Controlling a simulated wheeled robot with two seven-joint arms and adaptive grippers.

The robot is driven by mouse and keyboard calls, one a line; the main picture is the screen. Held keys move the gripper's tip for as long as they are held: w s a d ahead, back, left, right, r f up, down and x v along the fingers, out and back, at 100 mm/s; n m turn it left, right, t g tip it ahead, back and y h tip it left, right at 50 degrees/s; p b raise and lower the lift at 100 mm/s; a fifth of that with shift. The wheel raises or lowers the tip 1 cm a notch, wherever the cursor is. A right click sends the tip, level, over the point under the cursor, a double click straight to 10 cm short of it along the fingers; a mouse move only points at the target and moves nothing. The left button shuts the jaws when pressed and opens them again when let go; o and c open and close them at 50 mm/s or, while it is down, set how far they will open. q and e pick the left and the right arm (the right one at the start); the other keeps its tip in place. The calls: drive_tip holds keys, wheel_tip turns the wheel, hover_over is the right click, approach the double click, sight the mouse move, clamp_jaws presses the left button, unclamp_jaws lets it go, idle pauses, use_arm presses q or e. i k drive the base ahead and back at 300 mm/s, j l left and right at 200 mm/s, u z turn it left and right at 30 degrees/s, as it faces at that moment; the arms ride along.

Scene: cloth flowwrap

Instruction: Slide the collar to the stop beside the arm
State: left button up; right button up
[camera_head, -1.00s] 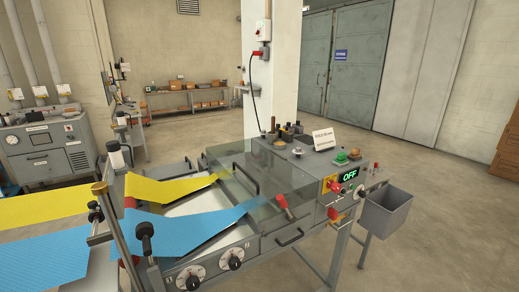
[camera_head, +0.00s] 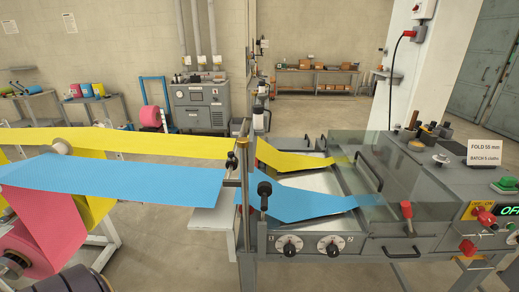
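I cannot clearly pick out the collar or its stop. A brass-topped upright post (camera_head: 244,160) stands at the left end of the grey machine (camera_head: 330,243). A black-knobbed clamp (camera_head: 231,162) sits by this post, and a second black knob (camera_head: 264,190) stands on a rod just in front. The blue cloth web (camera_head: 130,180) and the yellow cloth web (camera_head: 150,144) pass the post into the machine. Neither gripper is in view.
Two dials (camera_head: 288,245) are on the machine's front. A sign (camera_head: 485,153) reads FOLD 55 mm. Open floor (camera_head: 170,270) lies between stand and machine.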

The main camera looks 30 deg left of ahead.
sight(236, 163)
drive_tip(key=i+j+u, duration=0.1)
drive_tip(key=j, duration=0.25)
drive_tip(key=j+u, duration=0.1)
drive_tip(key=j, duration=0.3)
drive_tip(key=i+j+u, duration=0.15)
drive_tip(key=j, duration=0.2)
drive_tip(key=i+j+u, duration=0.1)
drive_tip(key=j, duration=0.2)
drive_tip(key=i+j+u, duration=0.1)
drive_tip(key=j, duration=0.25)
drive_tip(key=k+j, duration=0.15)
drive_tip(key=j+z, duration=0.05)
drive_tip(key=j, duration=0.05)
